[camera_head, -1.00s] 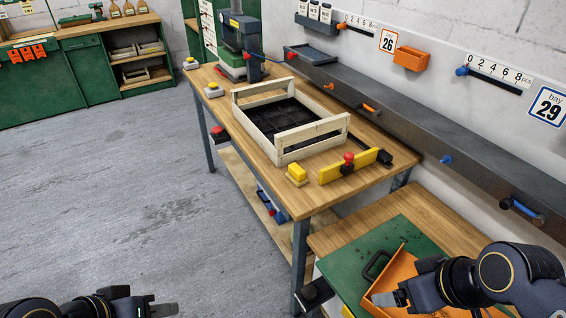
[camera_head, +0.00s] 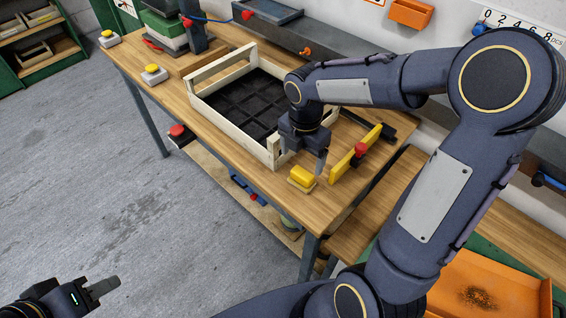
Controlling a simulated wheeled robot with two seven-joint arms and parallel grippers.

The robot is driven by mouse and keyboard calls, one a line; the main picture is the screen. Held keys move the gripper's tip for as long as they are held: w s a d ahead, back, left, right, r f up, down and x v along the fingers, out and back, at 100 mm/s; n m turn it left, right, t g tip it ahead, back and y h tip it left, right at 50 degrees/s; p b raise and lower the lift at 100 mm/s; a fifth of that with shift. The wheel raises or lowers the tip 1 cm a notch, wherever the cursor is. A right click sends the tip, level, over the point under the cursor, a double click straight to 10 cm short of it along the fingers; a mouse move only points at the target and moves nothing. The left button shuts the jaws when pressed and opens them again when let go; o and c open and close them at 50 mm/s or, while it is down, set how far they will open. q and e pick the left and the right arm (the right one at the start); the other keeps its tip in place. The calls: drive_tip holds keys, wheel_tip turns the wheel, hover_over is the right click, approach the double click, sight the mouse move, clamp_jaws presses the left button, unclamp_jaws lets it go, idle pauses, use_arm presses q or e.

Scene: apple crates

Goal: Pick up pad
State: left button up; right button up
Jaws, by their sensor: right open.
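A small yellow block on a wooden base (camera_head: 302,177), which may be the pad, lies on the wooden workbench (camera_head: 215,128) near its front corner. My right gripper (camera_head: 301,163) is open and points down, just above and behind this block in the picture. I cannot tell if its fingers touch anything. A pale wooden crate (camera_head: 232,129) stands behind, with a dark, divided insert (camera_head: 240,103) in it. My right arm hides the crate's near right part. My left gripper (camera_head: 106,290) is low at the left, over the floor and away from the bench; its jaw opening is unclear.
A yellow bar with a red knob (camera_head: 357,153) stands right of the block. An orange tray (camera_head: 490,283) is at the lower right. A grey wall rail runs behind the bench.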

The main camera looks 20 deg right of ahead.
sight(302, 172)
drive_tip(key=shift+w+f, duration=0.1)
drive_tip(key=shift+f, duration=0.35)
drive_tip(key=f, duration=0.7)
drive_tip(key=shift+d, duration=0.3)
drive_tip(key=shift+r, duration=0.1)
drive_tip(key=shift+c, duration=0.3)
drive_tip(key=c, duration=1)
